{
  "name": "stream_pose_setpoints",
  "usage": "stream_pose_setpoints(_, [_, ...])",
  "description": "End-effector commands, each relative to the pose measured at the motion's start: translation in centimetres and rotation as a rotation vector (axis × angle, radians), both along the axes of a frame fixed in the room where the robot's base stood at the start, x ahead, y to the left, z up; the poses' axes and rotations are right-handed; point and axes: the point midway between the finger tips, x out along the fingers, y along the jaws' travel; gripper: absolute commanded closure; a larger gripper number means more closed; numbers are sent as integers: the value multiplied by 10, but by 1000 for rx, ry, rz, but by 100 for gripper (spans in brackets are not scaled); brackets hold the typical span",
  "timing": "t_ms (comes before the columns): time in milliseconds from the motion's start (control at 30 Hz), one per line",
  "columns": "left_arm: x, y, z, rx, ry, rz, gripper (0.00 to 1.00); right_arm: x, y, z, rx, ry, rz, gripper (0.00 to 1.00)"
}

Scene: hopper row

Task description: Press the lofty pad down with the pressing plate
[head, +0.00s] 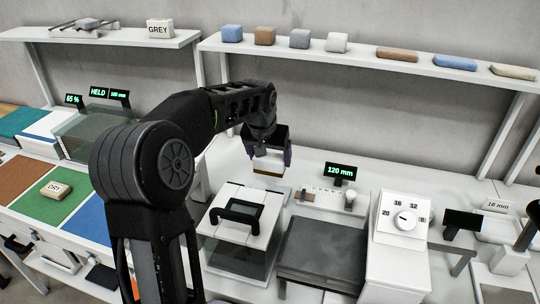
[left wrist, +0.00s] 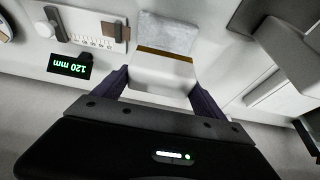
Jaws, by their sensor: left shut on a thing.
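My left gripper (head: 268,165) is shut on a pale block (head: 268,163) with a gold-brown strip along its lower edge. It holds the block in the air behind a clear-sided box (head: 236,258) with a white top and a black handle (head: 240,211). In the left wrist view the block (left wrist: 160,75) sits between both fingers. A mottled light grey patch (left wrist: 168,32) shows past its strip; I cannot tell whether it belongs to the block. I cannot tell whether the block is the lofty pad or the pressing plate. My right gripper does not show.
A "120 mm" display (head: 341,171) stands beside a small pegged board (head: 323,197). A dark grey flat table (head: 322,250) and a white dial unit (head: 402,225) stand to the right. Shelf pads, such as a blue one (head: 232,34), sit above.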

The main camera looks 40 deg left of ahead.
Motion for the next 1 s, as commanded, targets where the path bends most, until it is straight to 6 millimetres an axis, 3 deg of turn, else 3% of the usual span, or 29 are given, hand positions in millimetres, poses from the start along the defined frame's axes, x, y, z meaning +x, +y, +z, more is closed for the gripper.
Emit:
stream_pose_setpoints(500, [0, 0, -47, 0, -1, 0, 75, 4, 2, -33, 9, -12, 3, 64])
stream_pose_setpoints(1000, [0, 0, -48, 0, -1, 0, 75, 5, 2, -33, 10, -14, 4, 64])
